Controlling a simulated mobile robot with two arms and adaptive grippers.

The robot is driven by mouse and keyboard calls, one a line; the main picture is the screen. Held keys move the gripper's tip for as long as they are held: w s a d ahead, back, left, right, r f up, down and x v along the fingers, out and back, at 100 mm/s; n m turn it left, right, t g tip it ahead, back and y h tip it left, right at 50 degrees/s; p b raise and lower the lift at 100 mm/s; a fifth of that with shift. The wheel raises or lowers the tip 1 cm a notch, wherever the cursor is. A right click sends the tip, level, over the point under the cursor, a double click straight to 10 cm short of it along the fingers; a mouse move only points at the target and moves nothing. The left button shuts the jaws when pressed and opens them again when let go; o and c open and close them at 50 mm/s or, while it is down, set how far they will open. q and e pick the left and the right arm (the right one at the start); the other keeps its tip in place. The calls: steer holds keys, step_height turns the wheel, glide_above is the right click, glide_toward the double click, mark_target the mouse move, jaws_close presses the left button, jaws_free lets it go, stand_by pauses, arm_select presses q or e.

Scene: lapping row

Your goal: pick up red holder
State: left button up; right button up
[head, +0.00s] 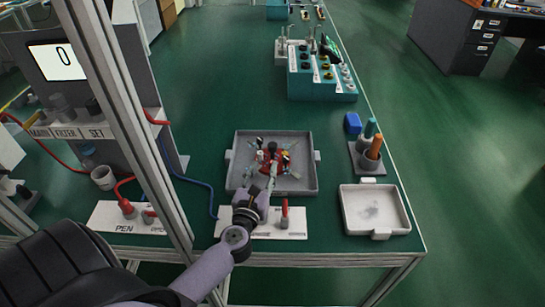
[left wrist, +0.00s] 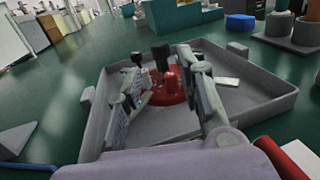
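The red holder (head: 264,158) sits in a grey tray (head: 235,163) near the front of the green bench, partly hidden behind my left gripper (head: 271,170). In the left wrist view the red holder (left wrist: 171,91) has a round red base with upright parts, and a black-topped piece stands at it. My left gripper (left wrist: 161,58) reaches over the tray with its two fingers spread apart, one on each side of the red holder. I see no contact. My right gripper is in neither view.
A smaller white tray (head: 391,226) is at the front right corner. A grey stand with orange and green handles (head: 374,148) and a blue block (head: 353,122) are right of the grey tray. A metal post (head: 135,120) rises at left. A teal rack (head: 300,83) stands behind.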

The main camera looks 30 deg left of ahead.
mark_target(271, 148)
arm_select(q)
steer(key=x, duration=1.1)
steer(key=shift+f, duration=0.15)
jaws_close()
stand_by(0.5)
